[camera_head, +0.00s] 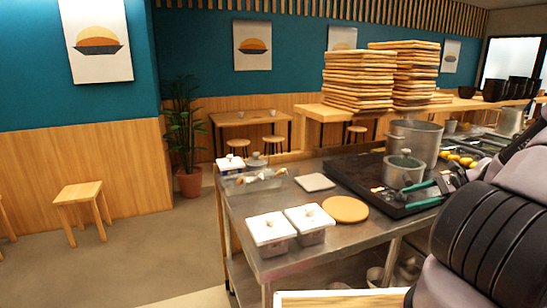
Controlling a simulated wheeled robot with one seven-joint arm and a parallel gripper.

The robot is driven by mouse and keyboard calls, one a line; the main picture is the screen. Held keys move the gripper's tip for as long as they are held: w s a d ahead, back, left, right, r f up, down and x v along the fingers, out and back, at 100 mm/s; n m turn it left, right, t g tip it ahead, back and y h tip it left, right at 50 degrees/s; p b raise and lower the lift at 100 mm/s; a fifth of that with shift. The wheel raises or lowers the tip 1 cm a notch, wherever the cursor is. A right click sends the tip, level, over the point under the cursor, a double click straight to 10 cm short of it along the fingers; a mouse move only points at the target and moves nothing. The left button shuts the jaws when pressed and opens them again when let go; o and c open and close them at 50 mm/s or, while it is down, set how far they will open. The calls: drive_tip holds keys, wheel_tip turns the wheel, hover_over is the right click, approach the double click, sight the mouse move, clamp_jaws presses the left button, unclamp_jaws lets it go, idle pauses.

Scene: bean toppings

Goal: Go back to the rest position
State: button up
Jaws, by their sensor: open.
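My arm comes in from the right edge, with large dark ribbed and pale links in the foreground. My gripper (409,197) shows small at its far end, with two dark green fingers spread apart and nothing seen between them. It is over the black tray area of the steel counter (240,207), just right of a small lidded pot (403,170). I cannot tell whether the fingers touch the pot or the tray.
A larger steel pot (414,140) stands behind. Two white-lidded containers (270,229) (309,219), a round wooden board (345,209) and a grey square plate (315,182) are on the counter. Stacked wooden trays (358,80) stand on the ledge. Floor at left is open around a stool (80,191).

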drive_tip(key=s+a+r+n+h, duration=0.35)
drive_tip(key=a+r, duration=0.25)
drive_tip(key=r, duration=0.3)
drive_tip(key=s+a+r+n+h, duration=0.3)
drive_tip(key=s+a+r+n, duration=0.25)
drive_tip(key=r, duration=0.35)
drive_tip(key=s+a+r+n+h, duration=0.3)
drive_tip(key=a+r, duration=0.3)
drive_tip(key=r, duration=0.3)
drive_tip(key=s+a+r+n+t, duration=0.2)
drive_tip(key=s+r+n, duration=0.1)
drive_tip(key=s+r, duration=0.3)
drive_tip(key=shift+s+a+t, duration=0.2)
drive_tip(key=shift+s+t, duration=0.1)
drive_tip(key=shift+s, duration=0.75)
